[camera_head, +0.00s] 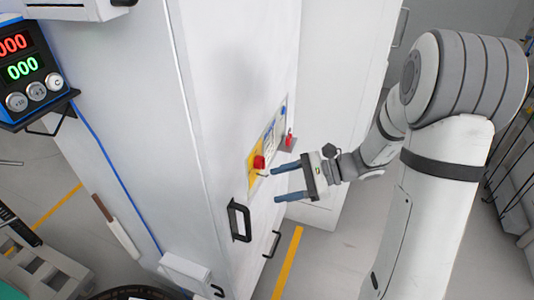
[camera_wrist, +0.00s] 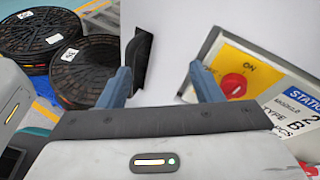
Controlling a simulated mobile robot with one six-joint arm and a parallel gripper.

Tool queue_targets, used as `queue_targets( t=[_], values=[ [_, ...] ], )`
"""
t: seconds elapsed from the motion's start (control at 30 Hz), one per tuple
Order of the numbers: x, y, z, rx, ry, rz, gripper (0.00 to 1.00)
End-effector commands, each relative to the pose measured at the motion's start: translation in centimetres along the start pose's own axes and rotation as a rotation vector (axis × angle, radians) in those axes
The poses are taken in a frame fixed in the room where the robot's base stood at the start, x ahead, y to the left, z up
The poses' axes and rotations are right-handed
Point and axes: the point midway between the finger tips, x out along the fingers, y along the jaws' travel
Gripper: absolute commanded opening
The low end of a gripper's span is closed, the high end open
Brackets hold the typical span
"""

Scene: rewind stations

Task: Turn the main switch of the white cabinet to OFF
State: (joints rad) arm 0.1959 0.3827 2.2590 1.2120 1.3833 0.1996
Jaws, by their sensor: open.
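The white cabinet (camera_head: 235,70) stands in the middle of the head view. Its main switch is a red knob (camera_head: 259,162) on a yellow plate. In the wrist view the red knob (camera_wrist: 234,86) sits at the right, below the printed word ON; I cannot tell which way it points. My gripper (camera_head: 276,185) is open and empty in front of the panel, a little below and right of the knob. In the wrist view the knob lies just outside the right finger of my gripper (camera_wrist: 160,72). That finger partly covers the plate's left side.
A black handle (camera_head: 239,222) sticks out below the switch; it also shows near the left finger (camera_wrist: 138,60). A blue-and-white station label (camera_wrist: 300,100) adjoins the plate. A small red part (camera_head: 289,140) sits further right. Black discs (camera_wrist: 40,32) are stacked at left.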

Motion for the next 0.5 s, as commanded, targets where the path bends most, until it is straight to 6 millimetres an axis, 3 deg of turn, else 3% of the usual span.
queue_targets(
  t=[0.03, 0.23, 0.37, 0.5],
  values=[
    [0.1, -1.3, -1.6, 0.076, -0.054, -0.068, 0.59],
    [-0.9, -5.7, -6.1, 0.278, -0.212, -0.309, 0.59],
    [-1.5, -6.9, -7.8, 0.336, -0.26, -0.394, 0.59],
    [-1.2, -7.6, -8.2, 0.354, -0.277, -0.42, 0.59]
  ],
)
